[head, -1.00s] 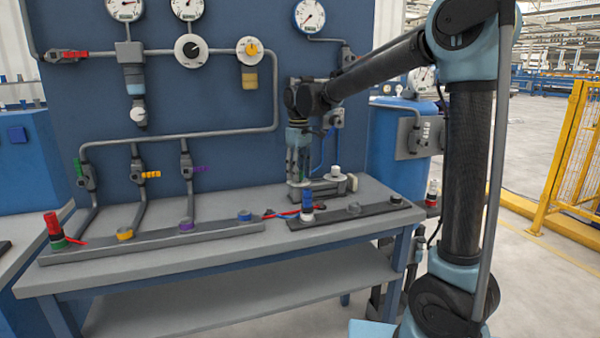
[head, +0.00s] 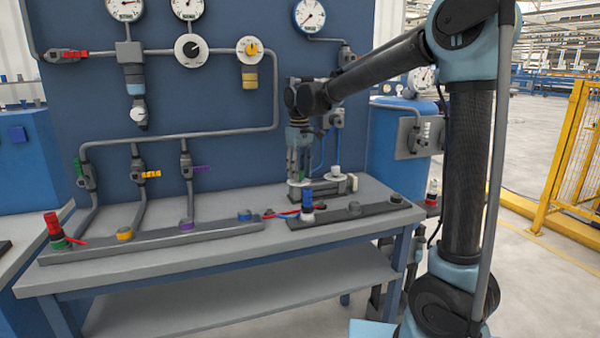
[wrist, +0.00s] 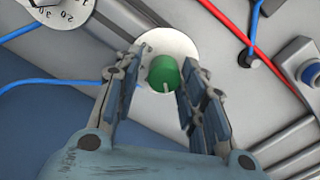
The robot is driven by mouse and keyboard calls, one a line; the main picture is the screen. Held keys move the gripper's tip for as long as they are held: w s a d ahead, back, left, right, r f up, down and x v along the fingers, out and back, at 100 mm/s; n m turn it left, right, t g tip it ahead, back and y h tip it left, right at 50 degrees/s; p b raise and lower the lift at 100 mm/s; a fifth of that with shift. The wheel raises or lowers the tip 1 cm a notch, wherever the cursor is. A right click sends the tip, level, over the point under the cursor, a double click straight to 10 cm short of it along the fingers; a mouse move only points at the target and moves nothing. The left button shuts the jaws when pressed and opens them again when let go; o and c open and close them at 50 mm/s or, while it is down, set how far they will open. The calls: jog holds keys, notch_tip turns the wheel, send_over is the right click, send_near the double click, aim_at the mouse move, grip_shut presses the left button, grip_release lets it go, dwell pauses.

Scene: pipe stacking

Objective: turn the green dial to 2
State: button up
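The green dial (wrist: 165,74) sits on a round white plate (wrist: 178,43) in the wrist view, with a pale mark on its lower side. My gripper (wrist: 165,62) is above it, with one finger on each side of the dial. The fingers are apart; a gap shows on the left, and the right finger is very close to the dial. I cannot tell whether it touches. No number 2 is readable around the dial. In the head view my gripper (head: 299,172) points down over the bench's back right part and mostly hides the dial.
A white numbered dial (wrist: 58,14) lies at the wrist view's upper left. Blue and red wires (wrist: 228,27) run close by. On the bench (head: 215,250) are a grey rail with coloured fittings and a dark rail (head: 354,214). A gauge panel (head: 215,100) stands behind.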

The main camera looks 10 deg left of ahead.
jog(key=shift+s, duration=0.1)
notch_tip(320, 180, up, 12)
dwell(0.8)
jog(key=s+d+f+m+t, duration=0.1)
jog(key=s+d+f+m, duration=0.2)
jog(key=d, duration=0.9)
jog(key=s+d+f+m, duration=0.2)
jog(key=s+d+f, duration=0.2)
jog(key=d, duration=0.9)
jog(key=s+d+f+m, duration=0.3)
jog(key=s+d+f, duration=0.5)
jog(key=f, duration=0.2)
jog(key=s+d+f+m+t, duration=0.1)
jog(key=s+d+f+m, duration=0.2)
jog(key=s+d+f, duration=0.5)
notch_tip(320, 180, down, 2)
jog(key=shift+s, duration=0.25)
jog(key=shift+a, duration=0.1)
